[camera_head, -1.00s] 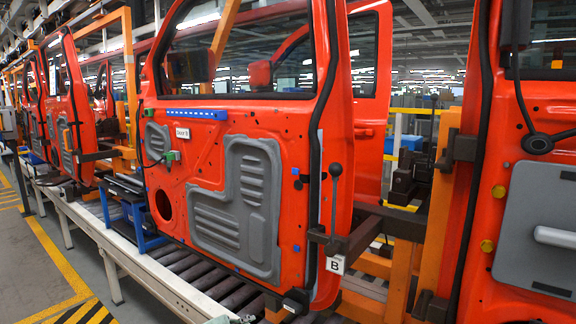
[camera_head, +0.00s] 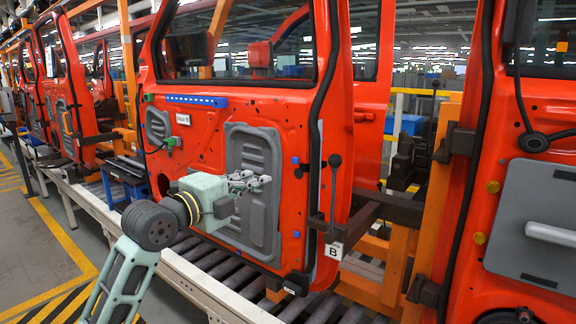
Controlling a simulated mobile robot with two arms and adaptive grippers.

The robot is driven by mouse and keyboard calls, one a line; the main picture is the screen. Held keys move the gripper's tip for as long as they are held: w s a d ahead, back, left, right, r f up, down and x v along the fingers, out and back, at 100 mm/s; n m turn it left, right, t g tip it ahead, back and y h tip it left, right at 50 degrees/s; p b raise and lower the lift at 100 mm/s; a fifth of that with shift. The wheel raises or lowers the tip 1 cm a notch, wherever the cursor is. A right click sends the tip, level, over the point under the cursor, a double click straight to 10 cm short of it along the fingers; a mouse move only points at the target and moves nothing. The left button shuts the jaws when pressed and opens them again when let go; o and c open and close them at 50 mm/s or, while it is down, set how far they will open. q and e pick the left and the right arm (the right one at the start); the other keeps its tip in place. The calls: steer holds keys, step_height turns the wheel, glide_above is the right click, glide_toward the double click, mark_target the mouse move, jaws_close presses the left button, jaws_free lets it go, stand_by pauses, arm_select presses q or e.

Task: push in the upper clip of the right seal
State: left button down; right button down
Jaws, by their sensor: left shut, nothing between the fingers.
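An orange-red door with a "Door B" label (camera_head: 183,119) stands on the line. A black seal (camera_head: 332,62) runs down the door's right edge. Two small blue squares sit left of that seal, an upper one (camera_head: 295,160) and a lower one (camera_head: 296,234); I cannot tell if they are the seal's clips or how deep they sit. A dark round piece (camera_head: 298,173) is just under the upper square. My left gripper (camera_head: 266,181) is shut and empty in front of the grey panel, left of and slightly below the upper blue square. My right gripper is not in view.
A lever with a black knob (camera_head: 335,160) stands upright at the door's right edge, above a "B" tag (camera_head: 334,250). A grey panel (camera_head: 251,147) covers the door's middle. Another orange-red door (camera_head: 480,200) is at right. Rollers (camera_head: 220,266) run below.

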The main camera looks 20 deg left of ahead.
arm_select(q)
steer(key=p, duration=0.6)
glide_toward(295, 163)
steer(key=x, duration=0.5)
steer(key=shift+w+d+r, duration=0.1)
steer(key=shift+w+r, duration=0.1)
steer(key=shift+r, duration=0.05)
steer(key=shift+x, duration=0.8)
steer(key=shift+f, duration=0.2)
